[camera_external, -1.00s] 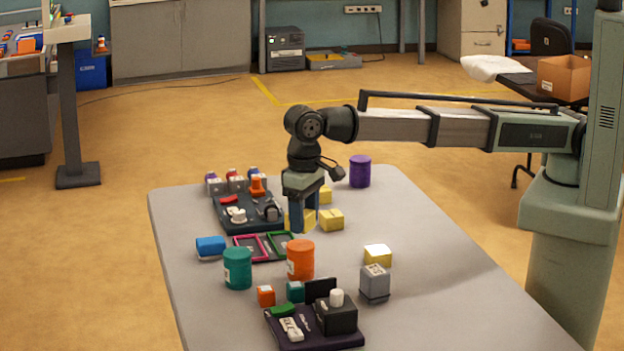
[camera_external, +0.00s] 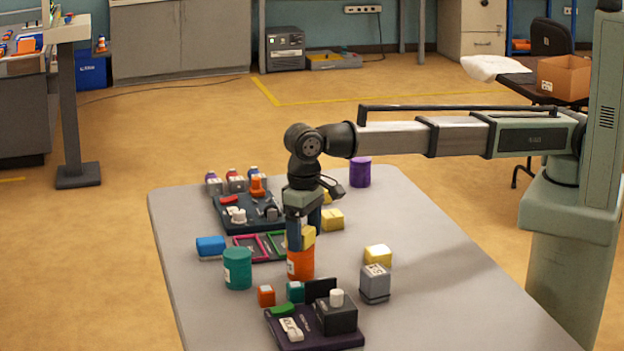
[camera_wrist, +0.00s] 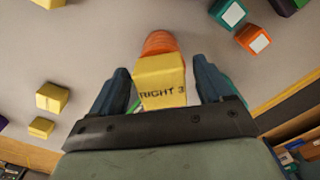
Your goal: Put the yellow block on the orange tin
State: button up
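The yellow block (camera_external: 308,238) rests on top of the orange tin (camera_external: 299,266) and looks roughly level. In the wrist view the block (camera_wrist: 162,78) carries the letters "RIGHT 3", and the tin's orange edge (camera_wrist: 159,42) shows just beyond it. My gripper (camera_external: 304,232) points down over the tin, with one blue finger on each side of the block. In the wrist view my gripper (camera_wrist: 161,82) is open, with small gaps beside the block. The fingers hide part of the block in the external view.
Other yellow blocks (camera_external: 332,219) (camera_external: 377,255) stand on the grey table (camera_external: 440,300). A teal tin (camera_external: 237,268) is just left of the orange tin. Small cubes, a grey block (camera_external: 375,284) and a dark tray (camera_external: 330,341) are in front. The table's right side is clear.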

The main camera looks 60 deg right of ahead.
aim_at(304, 229)
jog(key=shift+o, duration=0.2)
jog(key=shift+r, duration=0.15)
notch_tip(304, 229, up, 12)
dwell(0.5)
dwell(0.4)
